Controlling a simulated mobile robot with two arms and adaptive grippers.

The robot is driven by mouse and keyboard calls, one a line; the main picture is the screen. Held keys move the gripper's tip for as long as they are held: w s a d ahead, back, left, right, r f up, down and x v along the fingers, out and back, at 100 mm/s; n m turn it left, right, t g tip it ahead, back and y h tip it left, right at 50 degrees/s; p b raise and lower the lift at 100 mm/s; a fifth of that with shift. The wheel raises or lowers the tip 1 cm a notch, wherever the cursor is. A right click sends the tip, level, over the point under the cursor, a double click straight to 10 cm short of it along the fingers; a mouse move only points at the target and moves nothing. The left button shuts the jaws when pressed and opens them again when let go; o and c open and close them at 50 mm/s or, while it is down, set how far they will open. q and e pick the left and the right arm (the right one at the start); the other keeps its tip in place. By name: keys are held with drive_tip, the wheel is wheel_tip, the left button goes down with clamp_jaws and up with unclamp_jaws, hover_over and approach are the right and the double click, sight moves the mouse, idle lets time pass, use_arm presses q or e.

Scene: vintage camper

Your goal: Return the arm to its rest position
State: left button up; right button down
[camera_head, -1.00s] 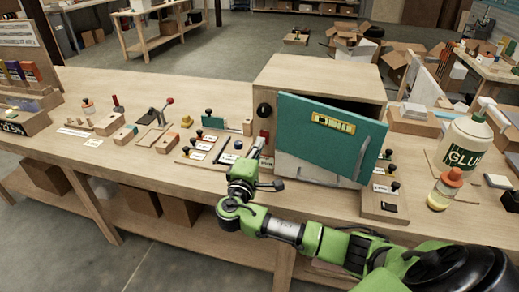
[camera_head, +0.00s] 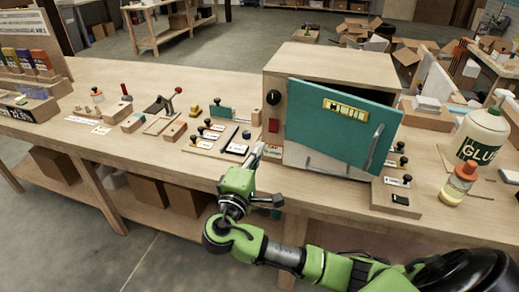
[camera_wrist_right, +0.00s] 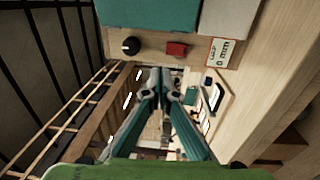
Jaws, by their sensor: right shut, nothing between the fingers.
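My right arm reaches in from the lower right in the head view. Its green and dark right gripper (camera_head: 256,156) is shut and empty, held low in front of the wooden cabinet's left front corner. It appears apart from the cabinet. In the right wrist view the same gripper (camera_wrist_right: 163,84) shows two fingers closed together at their tips, with nothing between them. My left gripper is not in view.
A wooden cabinet (camera_head: 330,72) with a teal door (camera_head: 336,127) stands close to my right gripper; the door hangs ajar. A black knob (camera_head: 273,97) and red switch (camera_head: 274,126) sit left of it. A glue bottle (camera_head: 481,134) stands right. Floor shows in front of the workbench (camera_head: 90,135).

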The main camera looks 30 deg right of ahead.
idle(0.4)
drive_tip(key=s+a+f+m+g+y, duration=0.1)
drive_tip(key=s+a+f+g+y, duration=0.2)
drive_tip(key=s+f, duration=0.45)
drive_tip(key=s+a+f+m+g+y, duration=0.15)
drive_tip(key=s+f+y, duration=0.25)
drive_tip(key=f, duration=0.6)
drive_tip(key=s+a+f+m+g+y, duration=0.2)
drive_tip(key=s+a+f+y, duration=0.2)
drive_tip(key=s, duration=0.5)
drive_tip(key=s+a+f+m+g+y, duration=0.2)
drive_tip(key=s+a+f+g+y, duration=0.1)
drive_tip(key=s, duration=0.6)
wheel_tip(320, 180, down, 26)
drive_tip(key=s, duration=0.2)
drive_tip(key=s+d+f+g, duration=0.2)
drive_tip(key=s+d+f, duration=0.1)
drive_tip(key=s+f, duration=1.3)
drive_tip(key=shift+s+n, duration=0.3)
drive_tip(key=shift+n, duration=0.05)
